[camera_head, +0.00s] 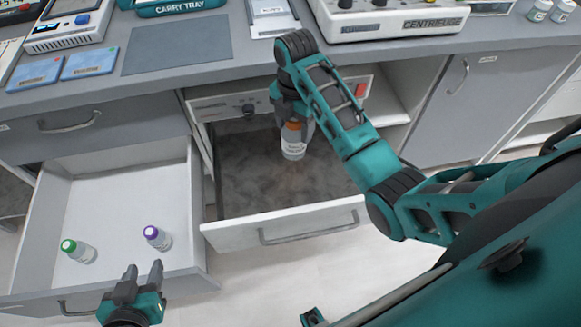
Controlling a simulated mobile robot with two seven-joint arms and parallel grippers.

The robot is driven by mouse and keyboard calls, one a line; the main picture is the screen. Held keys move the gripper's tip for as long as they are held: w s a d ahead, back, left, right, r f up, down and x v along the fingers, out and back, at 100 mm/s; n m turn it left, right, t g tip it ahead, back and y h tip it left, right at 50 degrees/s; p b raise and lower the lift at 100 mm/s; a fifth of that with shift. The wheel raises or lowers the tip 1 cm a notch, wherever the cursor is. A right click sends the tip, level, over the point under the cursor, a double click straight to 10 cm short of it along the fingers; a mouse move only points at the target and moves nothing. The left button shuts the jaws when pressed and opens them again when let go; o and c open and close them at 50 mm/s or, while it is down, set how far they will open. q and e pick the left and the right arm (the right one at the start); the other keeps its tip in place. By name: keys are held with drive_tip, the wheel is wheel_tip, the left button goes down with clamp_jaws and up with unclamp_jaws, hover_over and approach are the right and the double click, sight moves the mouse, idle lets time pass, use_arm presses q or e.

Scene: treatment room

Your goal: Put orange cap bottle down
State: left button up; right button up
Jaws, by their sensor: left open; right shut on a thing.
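The orange cap bottle (293,147) is white with an orange cap and hangs roughly upright from my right gripper (294,118). My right gripper is shut on it near the cap, over the open middle drawer (240,185) with a dark mottled floor. I cannot tell whether the bottle's base touches that floor. My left gripper (143,272) is open and empty at the front edge of the left drawer (120,185). In that white drawer, a green cap bottle (79,251) and a purple cap bottle (158,238) lie tilted apart from each other.
The grey counter (250,62) above the drawers holds a centrifuge (395,20), a carry tray (170,6), a grey mat (176,46) and blue packets (90,62). Two small bottles (550,10) stand at the far right. The middle drawer's floor looks otherwise empty.

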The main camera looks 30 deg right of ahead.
drive_tip(key=shift+s+d+f+n, duration=0.15)
drive_tip(key=shift+s+f+n, duration=0.2)
drive_tip(key=shift+f+n, duration=0.1)
wheel_tip(320, 180, down, 20)
drive_tip(key=b, duration=0.6)
drive_tip(key=shift+f, duration=0.1)
drive_tip(key=o, duration=1.2)
